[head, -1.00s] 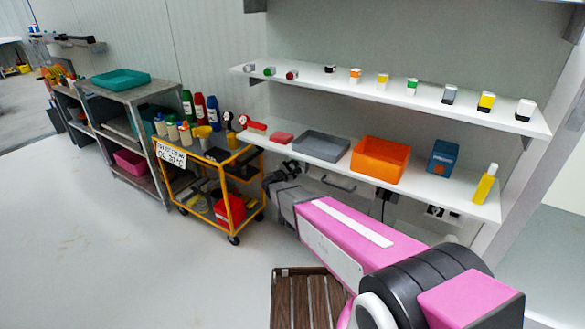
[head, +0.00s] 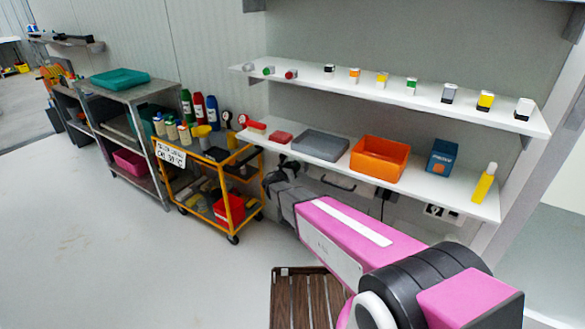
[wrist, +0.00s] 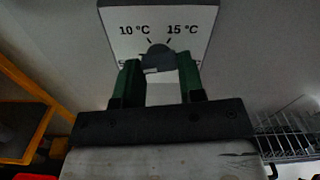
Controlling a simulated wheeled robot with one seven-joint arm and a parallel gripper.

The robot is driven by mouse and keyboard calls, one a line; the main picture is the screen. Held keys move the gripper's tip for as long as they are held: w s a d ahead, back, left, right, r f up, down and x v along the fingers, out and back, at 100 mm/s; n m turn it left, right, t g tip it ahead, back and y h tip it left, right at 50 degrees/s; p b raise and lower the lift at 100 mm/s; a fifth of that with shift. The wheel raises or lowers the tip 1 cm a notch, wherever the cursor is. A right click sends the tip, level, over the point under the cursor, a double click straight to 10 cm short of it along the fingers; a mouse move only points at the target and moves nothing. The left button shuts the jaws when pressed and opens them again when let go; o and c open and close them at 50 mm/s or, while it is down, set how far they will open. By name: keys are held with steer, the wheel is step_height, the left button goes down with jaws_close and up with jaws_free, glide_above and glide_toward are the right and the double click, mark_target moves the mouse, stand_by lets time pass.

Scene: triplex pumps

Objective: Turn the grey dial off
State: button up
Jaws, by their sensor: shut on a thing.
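The grey dial (wrist: 157,53) sits on a white panel (wrist: 190,15) marked 10 °C and 15 °C, at the top middle of the wrist view. My gripper (wrist: 159,70) has its two green fingers on either side of the dial and is shut on it. The fingers and gripper body hide the lower part of the panel, so the dial's setting cannot be read. In the head view my gripper (head: 283,172) is a small dark shape below the lower shelf, and the dial cannot be made out there.
The lower white shelf (head: 460,193) hangs above my gripper and holds a grey tray (head: 320,146), an orange bin (head: 379,158) and a blue box (head: 442,156). An orange-framed trolley (head: 236,213) stands close to the left. A brown slatted crate (head: 300,295) is below my arm.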

steer(key=n, duration=0.4)
steer(key=shift+s+n, duration=0.1)
steer(key=shift+n, duration=0.3)
stand_by(0.4)
steer(key=o, duration=0.9)
steer(key=shift+o, duration=0.2)
steer(key=v, duration=1)
steer(key=shift+s, duration=0.35)
steer(key=shift+a, duration=0.2)
